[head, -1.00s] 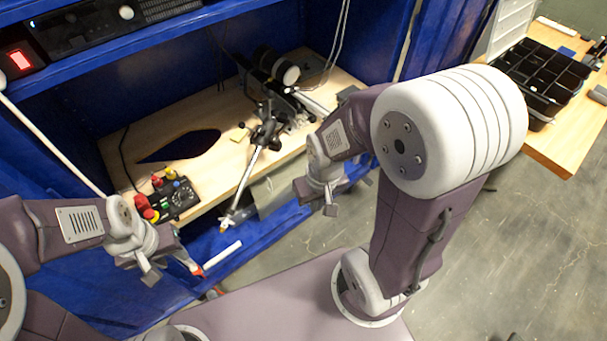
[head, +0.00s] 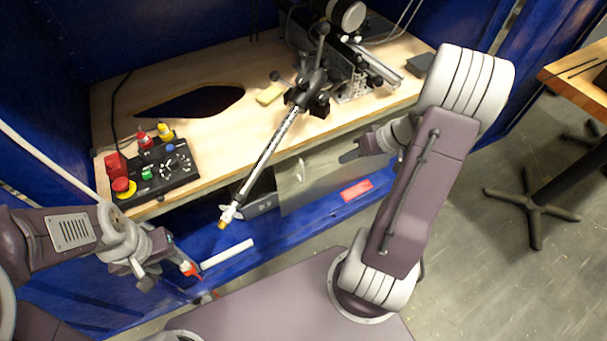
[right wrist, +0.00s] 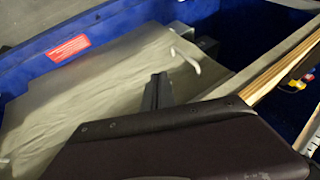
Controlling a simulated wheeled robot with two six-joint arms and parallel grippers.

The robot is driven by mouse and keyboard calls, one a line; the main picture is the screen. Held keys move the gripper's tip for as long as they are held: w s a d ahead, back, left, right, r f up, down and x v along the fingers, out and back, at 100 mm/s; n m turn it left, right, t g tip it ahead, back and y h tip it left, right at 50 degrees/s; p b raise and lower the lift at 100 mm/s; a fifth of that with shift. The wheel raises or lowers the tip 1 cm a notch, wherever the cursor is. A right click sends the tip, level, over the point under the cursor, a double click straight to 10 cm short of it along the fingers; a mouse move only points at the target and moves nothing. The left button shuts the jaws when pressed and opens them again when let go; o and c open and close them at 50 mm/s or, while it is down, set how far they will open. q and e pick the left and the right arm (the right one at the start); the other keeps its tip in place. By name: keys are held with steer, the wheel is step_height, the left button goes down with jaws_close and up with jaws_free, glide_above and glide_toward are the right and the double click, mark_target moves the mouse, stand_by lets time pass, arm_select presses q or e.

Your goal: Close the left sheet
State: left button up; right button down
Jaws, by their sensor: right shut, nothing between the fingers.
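Blue sheet-like walls stand around the wooden bench; the left one (head: 45,120) runs down the left edge of the head view, with a pale rod across it. I cannot tell from the frames whether it is the left sheet. A grey sheet (head: 320,180) hangs below the bench front; it also fills the left of the right wrist view (right wrist: 90,95). My right gripper (head: 350,156) is shut and empty, in front of the grey sheet near the bench edge; its dark fingers show in the right wrist view (right wrist: 158,92). My left gripper (head: 148,274) is low at left, its jaw gap unclear.
A control box (head: 155,172) with coloured knobs sits at the bench's left front. A clamped silver rod (head: 265,150) juts over the front edge. A red label (head: 356,190) is on the lower blue wall. Another wooden table (head: 580,75) stands at right above open floor.

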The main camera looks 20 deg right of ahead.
steer(key=w+a+f+b, duration=0.4)
steer(key=a+f, duration=0.3)
steer(key=a, duration=0.1)
steer(key=shift+w+a+f+b, duration=0.15)
steer(key=shift+w+f+b, duration=0.1)
steer(key=shift+f+b, duration=0.05)
